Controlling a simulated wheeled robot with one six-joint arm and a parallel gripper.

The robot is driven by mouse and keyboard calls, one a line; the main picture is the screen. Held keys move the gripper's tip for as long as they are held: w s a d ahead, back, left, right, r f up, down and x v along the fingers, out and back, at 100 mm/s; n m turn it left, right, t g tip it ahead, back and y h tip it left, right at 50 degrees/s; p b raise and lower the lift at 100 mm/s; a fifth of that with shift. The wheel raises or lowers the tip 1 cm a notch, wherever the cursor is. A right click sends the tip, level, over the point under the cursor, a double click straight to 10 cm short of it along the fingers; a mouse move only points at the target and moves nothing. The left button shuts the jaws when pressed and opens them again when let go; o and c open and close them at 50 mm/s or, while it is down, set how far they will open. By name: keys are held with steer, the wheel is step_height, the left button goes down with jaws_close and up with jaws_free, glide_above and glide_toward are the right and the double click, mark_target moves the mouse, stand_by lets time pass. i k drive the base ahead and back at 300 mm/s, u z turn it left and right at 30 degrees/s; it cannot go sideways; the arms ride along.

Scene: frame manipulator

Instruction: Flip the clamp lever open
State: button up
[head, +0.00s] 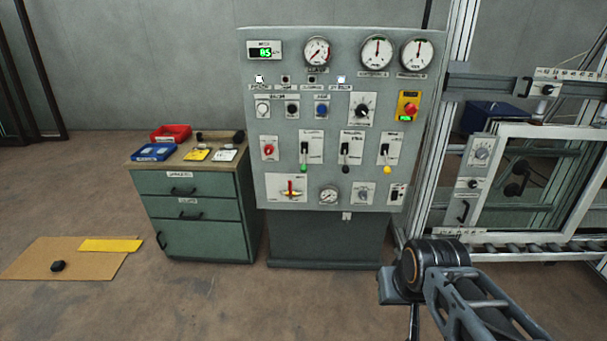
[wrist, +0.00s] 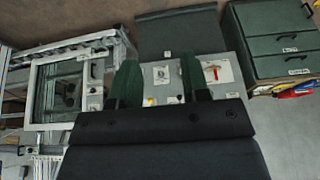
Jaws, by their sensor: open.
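My gripper (wrist: 160,82) shows in the wrist view with its two dark green fingers apart and nothing between them. The grey control panel is behind the fingers, upside down in that view. In the head view my arm comes in from the lower right, and I cannot make out the fingers there. No part is clearly readable as the clamp lever. Candidates are a red-handled lever (head: 290,188) low on the panel, also in the wrist view (wrist: 213,71), and a black knob or lever (head: 547,89) on the right frame's rail. My gripper touches neither.
The grey panel (head: 333,42) carries gauges, switches and several slide levers. A green drawer cabinet (head: 190,209) with trays stands left of it. A metal frame with a glazed window (head: 580,180) and a roller track stands right.

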mark_target(304, 168)
steer(key=u, duration=0.35)
steer(key=i, duration=0.35)
steer(key=u, duration=1.15)
steer(key=i, duration=0.7)
steer(key=u, duration=0.5)
steer(key=i, duration=0.85)
steer(key=z, duration=0.7)
steer(key=i, duration=0.75)
steer(key=z, duration=0.65)
